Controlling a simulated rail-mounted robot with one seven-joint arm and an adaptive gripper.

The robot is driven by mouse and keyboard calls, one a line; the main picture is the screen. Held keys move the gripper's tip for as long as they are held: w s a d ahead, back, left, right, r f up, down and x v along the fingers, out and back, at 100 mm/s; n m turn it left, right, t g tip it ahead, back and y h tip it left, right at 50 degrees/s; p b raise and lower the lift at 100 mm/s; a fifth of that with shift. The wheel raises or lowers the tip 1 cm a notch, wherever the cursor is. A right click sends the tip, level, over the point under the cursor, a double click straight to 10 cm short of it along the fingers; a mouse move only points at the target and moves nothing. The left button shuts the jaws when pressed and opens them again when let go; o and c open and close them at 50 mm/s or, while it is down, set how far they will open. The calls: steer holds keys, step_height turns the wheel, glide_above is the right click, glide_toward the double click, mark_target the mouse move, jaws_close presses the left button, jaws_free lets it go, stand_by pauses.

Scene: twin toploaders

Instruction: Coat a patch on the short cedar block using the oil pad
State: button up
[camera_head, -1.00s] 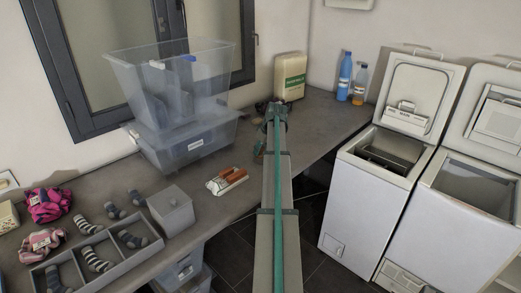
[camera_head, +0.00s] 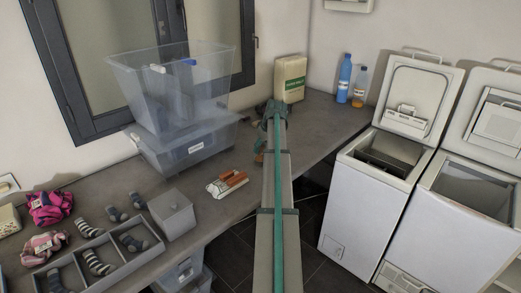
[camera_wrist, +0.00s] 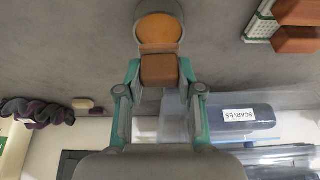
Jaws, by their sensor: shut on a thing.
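In the wrist view my gripper (camera_wrist: 160,72) is shut on a small reddish-brown cedar block (camera_wrist: 160,70), held between its two teal fingers. The oil pad (camera_wrist: 160,28), a round orange pad in a grey dish, lies just beyond the block's far end. The block overlaps the pad's near edge in the picture; I cannot tell whether they touch. In the head view my arm hides most of the gripper, and a bit of orange-brown (camera_head: 259,158) shows at the arm's left side.
A white rack (camera_head: 216,190) with more cedar blocks lies left of my arm. Stacked clear bins (camera_head: 190,145), a grey lidded box (camera_head: 172,213) and a sock tray (camera_head: 103,264) stand further left. A beige container (camera_head: 290,79) and bottles (camera_head: 345,78) stand at the back. Toploaders (camera_head: 370,195) stand right.

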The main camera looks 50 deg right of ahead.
steer(key=shift+r+p, duration=0.8)
steer(key=shift+r, duration=1.3)
